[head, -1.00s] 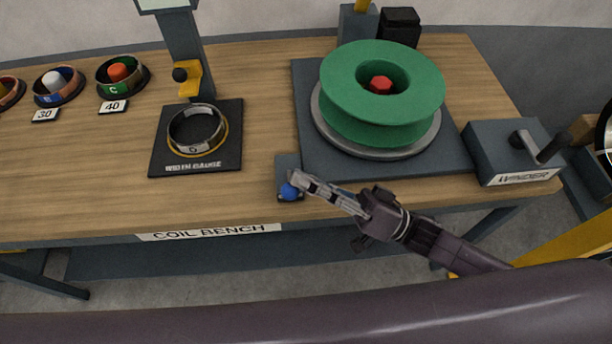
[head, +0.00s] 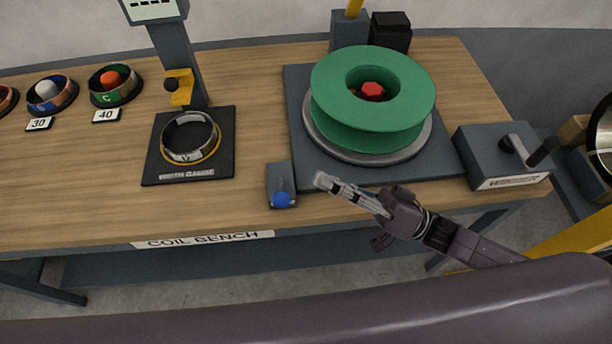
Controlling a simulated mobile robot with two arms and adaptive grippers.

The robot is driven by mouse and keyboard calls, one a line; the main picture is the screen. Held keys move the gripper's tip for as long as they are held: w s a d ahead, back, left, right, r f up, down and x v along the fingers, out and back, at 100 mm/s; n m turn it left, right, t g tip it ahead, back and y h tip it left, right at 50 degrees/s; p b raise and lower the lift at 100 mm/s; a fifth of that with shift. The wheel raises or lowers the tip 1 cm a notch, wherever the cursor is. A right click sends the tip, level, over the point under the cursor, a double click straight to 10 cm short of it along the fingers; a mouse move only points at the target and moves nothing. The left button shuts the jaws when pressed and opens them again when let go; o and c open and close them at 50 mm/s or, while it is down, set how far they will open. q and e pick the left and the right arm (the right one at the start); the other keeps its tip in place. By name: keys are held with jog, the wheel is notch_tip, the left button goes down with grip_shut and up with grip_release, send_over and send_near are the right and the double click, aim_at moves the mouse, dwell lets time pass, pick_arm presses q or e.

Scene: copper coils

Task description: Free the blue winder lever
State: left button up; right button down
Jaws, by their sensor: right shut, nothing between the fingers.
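The blue winder lever (head: 282,199) is a blue ball knob on a small dark grey block (head: 280,175) near the front edge of the bench, left of the spool plate. My right gripper (head: 320,180) is shut and empty. The green spool (head: 372,95) with a red hub sits on a grey disc on the dark plate (head: 300,90). The winder box (head: 505,155) with its black-handled crank stands at the bench's right end. My left gripper is not in view.
A width gauge (head: 188,145) with a ring on its pad stands left of the lever. Several coil rings with coloured centres, such as the one labelled 40 (head: 116,86), are at the back left. The front left of the coil bench (head: 70,190) is clear.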

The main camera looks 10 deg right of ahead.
jog(key=b+v, duration=0.1)
jog(key=v, duration=0.3)
jog(key=shift+w+d+f, duration=0.1)
jog(key=shift+d+f, duration=0.05)
jog(key=shift+f, duration=0.05)
dwell(0.4)
